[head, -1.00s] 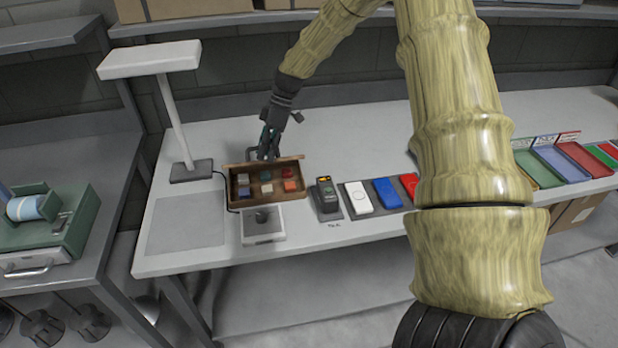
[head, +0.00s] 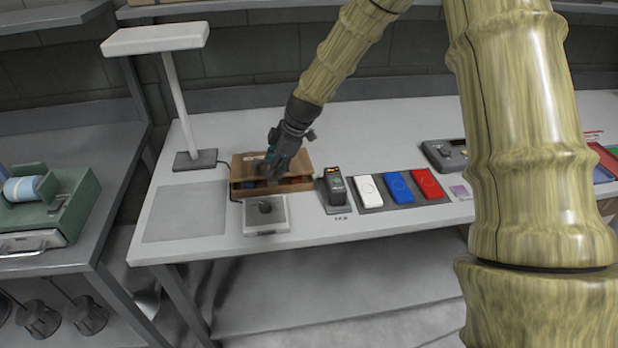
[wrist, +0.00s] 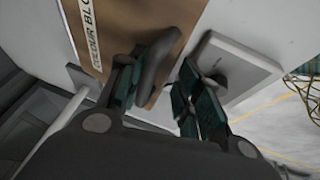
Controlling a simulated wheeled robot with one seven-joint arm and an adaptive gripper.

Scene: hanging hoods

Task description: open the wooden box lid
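The wooden box (head: 238,187) stands on the white bench. Its brown lid (head: 243,160) lies low over the top, and coloured blocks still show through the front. In the wrist view the lid (wrist: 110,20) carries a white label reading "COLOUR BLO…" and a dark grey handle (wrist: 158,65). My gripper (head: 272,158) is over the lid in the head view. In the wrist view my gripper (wrist: 155,95) has its two fingers apart, with the handle between them, close to the left finger. I cannot tell if that finger touches it.
A square plate with a dark knob (head: 265,215) sits in front of the box. A lamp (head: 180,100) stands at left. A black device (head: 335,187) and white, blue and red cases (head: 398,188) are at right. A grey mat (head: 185,210) lies bare at left.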

